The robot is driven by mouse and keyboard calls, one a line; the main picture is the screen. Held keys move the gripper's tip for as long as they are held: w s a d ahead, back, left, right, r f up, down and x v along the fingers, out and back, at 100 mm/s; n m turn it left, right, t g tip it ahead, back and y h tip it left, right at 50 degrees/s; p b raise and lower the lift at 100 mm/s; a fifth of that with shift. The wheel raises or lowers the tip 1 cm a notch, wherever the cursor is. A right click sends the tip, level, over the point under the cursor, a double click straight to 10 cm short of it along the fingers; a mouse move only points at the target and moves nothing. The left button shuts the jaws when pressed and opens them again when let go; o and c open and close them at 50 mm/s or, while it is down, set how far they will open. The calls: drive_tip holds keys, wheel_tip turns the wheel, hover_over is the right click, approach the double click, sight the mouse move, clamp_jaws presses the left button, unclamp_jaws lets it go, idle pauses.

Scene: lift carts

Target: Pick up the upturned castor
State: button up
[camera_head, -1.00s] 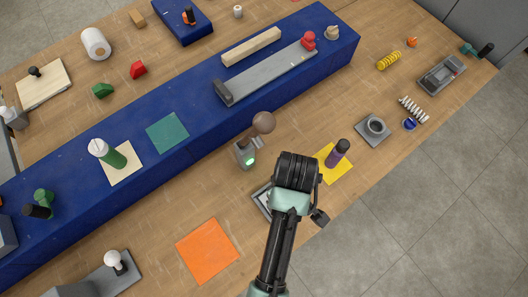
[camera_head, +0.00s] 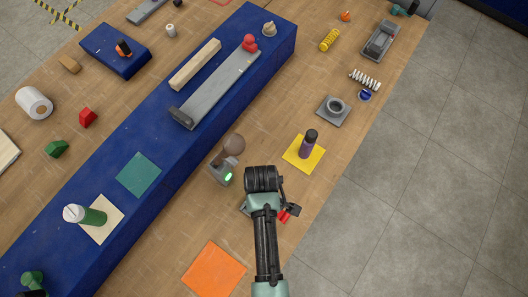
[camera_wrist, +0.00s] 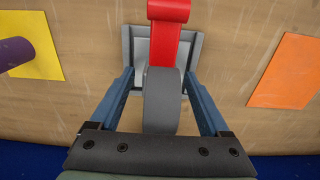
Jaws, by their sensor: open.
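The castor has a grey wheel (camera_wrist: 162,100) and a red bracket (camera_wrist: 169,45). My gripper (camera_wrist: 159,76) is open, with one blue finger on each side of the wheel. Small gaps show between the wheel and the fingers, so I see no grip on it. In the head view my arm hides most of the castor and tray; a bit of red (camera_head: 284,216) shows to the right of the arm.
An orange square (camera_head: 214,270) lies at lower left of my arm. A grey device with a green light (camera_head: 222,174) stands close by. The blue raised strip (camera_head: 150,205) runs behind.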

clamp_jaws()
idle(0.4)
drive_tip(key=shift+w, duration=0.1)
